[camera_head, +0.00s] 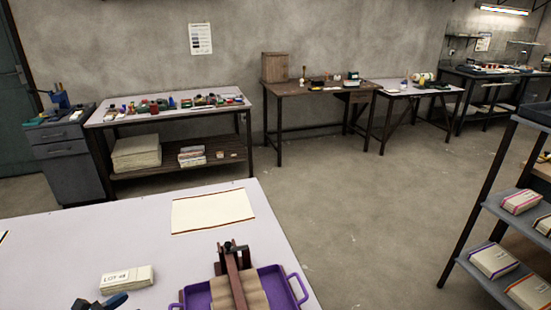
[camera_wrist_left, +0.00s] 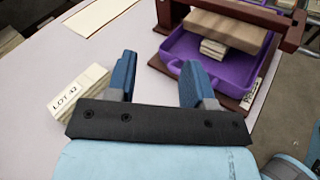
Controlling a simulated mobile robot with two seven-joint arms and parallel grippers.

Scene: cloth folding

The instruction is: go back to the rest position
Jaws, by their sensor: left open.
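My left gripper (camera_wrist_left: 157,72) is open and empty in the left wrist view, its two blue fingers apart above the white table. In the head view only part of it (camera_head: 103,303) shows at the bottom edge. A folded stack of cream cloth with a "LOT" label (camera_head: 127,279) lies beside it; the stack (camera_wrist_left: 78,95) is left of the fingers in the wrist view. A cream cloth with brown borders (camera_head: 212,211) lies flat farther back. My right gripper is not in view.
A purple tray (camera_head: 292,290) with a dark red-brown frame (camera_head: 234,268) stands to the right; a small folded stack (camera_wrist_left: 214,47) lies in the tray. A shelf rack (camera_head: 476,220) stands far right, with open floor between.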

